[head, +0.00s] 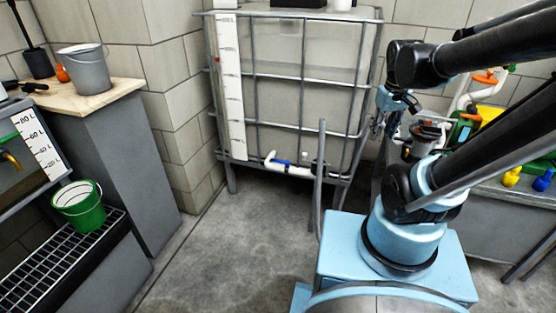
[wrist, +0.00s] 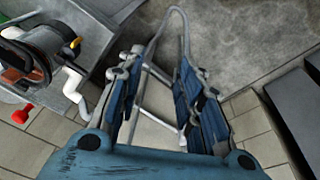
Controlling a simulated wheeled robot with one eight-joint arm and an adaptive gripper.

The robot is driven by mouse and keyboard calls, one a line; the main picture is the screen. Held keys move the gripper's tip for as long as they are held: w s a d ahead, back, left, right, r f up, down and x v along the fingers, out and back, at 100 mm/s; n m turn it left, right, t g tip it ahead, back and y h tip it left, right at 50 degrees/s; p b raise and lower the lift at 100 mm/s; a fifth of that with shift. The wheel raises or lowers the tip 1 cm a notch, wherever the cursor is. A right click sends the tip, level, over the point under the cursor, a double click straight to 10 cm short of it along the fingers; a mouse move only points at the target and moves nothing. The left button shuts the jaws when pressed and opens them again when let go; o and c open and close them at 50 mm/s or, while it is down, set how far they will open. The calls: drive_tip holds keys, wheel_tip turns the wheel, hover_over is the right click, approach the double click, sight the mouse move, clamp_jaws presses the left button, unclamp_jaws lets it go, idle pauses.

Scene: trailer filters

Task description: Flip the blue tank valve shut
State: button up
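The blue tank valve (head: 281,163) is a small blue handle on a white pipe (head: 300,170) at the bottom front of the caged tank (head: 300,85) in the head view. The handle looks roughly in line with the pipe. My gripper (head: 385,103) hangs at the right of the tank, well above and right of the valve, and is small and partly dark there. In the wrist view my gripper (wrist: 163,70) shows two blue-padded fingers spread apart, with nothing held between them. I do not see the valve in the wrist view.
A grey upright pipe (head: 321,165) stands between the valve and my arm. A bench with a pump (head: 428,133) is at the right. A green bucket (head: 78,206) sits on a grate at the left; a grey bucket (head: 85,70) is on a wooden top. The floor before the tank is clear.

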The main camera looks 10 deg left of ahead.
drive_tip(key=w+a+n, duration=0.4)
drive_tip(key=w+a, duration=0.4)
drive_tip(key=w, duration=0.1)
drive_tip(key=n, duration=0.9)
hover_over(277, 160)
drive_tip(key=s, duration=0.3)
wheel_tip(277, 160, down, 17)
drive_tip(key=shift+m, duration=0.3)
drive_tip(key=w+f, duration=0.1)
drive_tip(key=f, duration=0.4)
drive_tip(key=w+f, duration=0.1)
drive_tip(key=f, duration=0.4)
drive_tip(key=w+f, duration=0.1)
drive_tip(key=f, duration=0.5)
drive_tip(key=shift+d, duration=0.1)
clamp_jaws()
drive_tip(key=shift+d, duration=0.15)
